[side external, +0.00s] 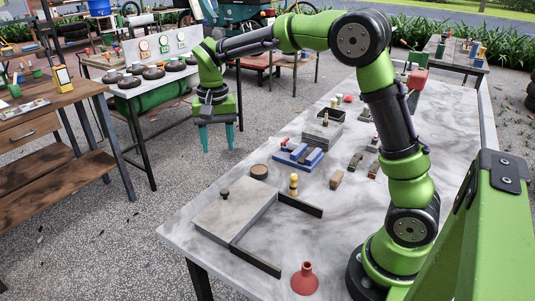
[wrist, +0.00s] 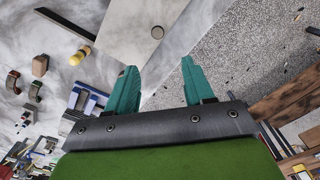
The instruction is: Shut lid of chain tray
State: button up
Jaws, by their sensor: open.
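The chain tray's lid is a flat grey plate (side external: 237,214) with a dark round knob (side external: 224,194), near the table's front left corner. Two dark rails (side external: 300,206) (side external: 256,262) reach out from under its right side, with an open gap between them. My gripper (side external: 217,146) is open and empty, above and behind the lid, out past the table's left edge. Its teal fingers (wrist: 160,68) are apart and touch nothing. The tray's inside is not clear.
A yellow figure-like piece (side external: 293,184) and a round wooden-topped piece (side external: 259,172) stand close behind the tray. A red funnel (side external: 304,279) stands to its front right. Blue blocks (side external: 298,157) and small parts lie farther back. The air between my gripper and the lid looks free.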

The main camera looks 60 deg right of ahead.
jog(key=shift+r, duration=1.4)
jog(key=s+a+r+n+t+y, duration=0.1)
jog(key=s+n+t, duration=0.1)
jog(key=s, duration=0.8)
jog(key=s+a+r+n+t+y, duration=0.1)
jog(key=s+t, duration=0.4)
jog(key=s, duration=0.6)
jog(key=shift+a+r+n, duration=0.2)
jog(key=shift+a+n, duration=0.45)
jog(key=shift+n, duration=0.35)
